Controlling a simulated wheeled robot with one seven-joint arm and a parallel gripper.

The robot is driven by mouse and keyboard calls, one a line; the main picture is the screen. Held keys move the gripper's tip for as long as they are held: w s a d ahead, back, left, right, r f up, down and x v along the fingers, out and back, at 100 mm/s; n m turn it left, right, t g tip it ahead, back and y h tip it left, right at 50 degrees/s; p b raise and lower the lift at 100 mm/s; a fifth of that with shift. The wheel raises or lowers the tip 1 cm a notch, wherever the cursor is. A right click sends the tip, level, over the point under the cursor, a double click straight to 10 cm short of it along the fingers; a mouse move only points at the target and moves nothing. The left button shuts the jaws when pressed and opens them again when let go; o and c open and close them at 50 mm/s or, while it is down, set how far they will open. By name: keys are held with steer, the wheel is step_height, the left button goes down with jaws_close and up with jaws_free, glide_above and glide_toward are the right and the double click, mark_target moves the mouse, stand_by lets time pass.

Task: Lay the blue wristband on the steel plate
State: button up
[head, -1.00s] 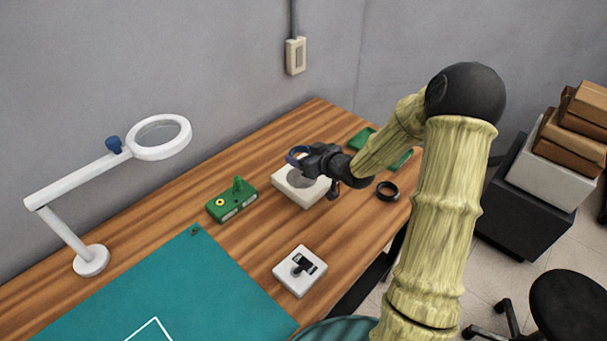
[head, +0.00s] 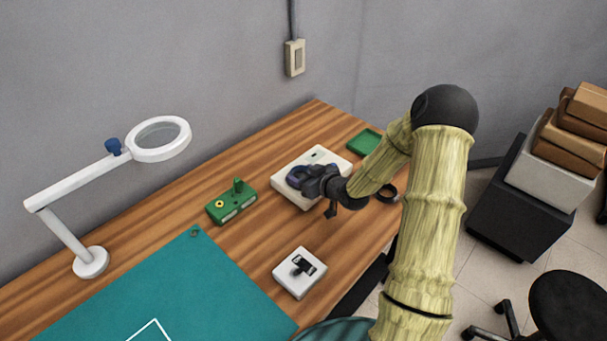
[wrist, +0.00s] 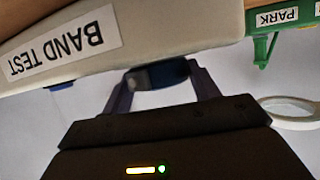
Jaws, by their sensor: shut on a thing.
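My gripper (head: 308,182) is shut on the blue wristband (head: 296,174) and holds it over the white box (head: 325,159). In the wrist view the wristband (wrist: 172,71) sits between the two fingers of my gripper (wrist: 160,80), close to the box (wrist: 190,28) labelled BAND TEST. The band looks low over the box top, but I cannot tell whether it touches. The steel plate on the box is hidden behind the band and my gripper in the head view.
A green block with a peg (head: 232,203) stands left of the box; its PARK label (wrist: 278,17) shows in the wrist view. A black ring (head: 387,192), green tray (head: 365,141), small white device (head: 299,271), teal mat (head: 180,290) and magnifier lamp (head: 160,152) share the table.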

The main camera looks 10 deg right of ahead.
steer(key=shift+f, duration=0.15)
steer(key=o, duration=0.9)
steer(key=shift+o, duration=0.2)
steer(key=shift+r, duration=0.3)
steer(key=v, duration=1.2)
steer(key=shift+f+b, duration=0.2)
steer(key=shift+b, duration=0.2)
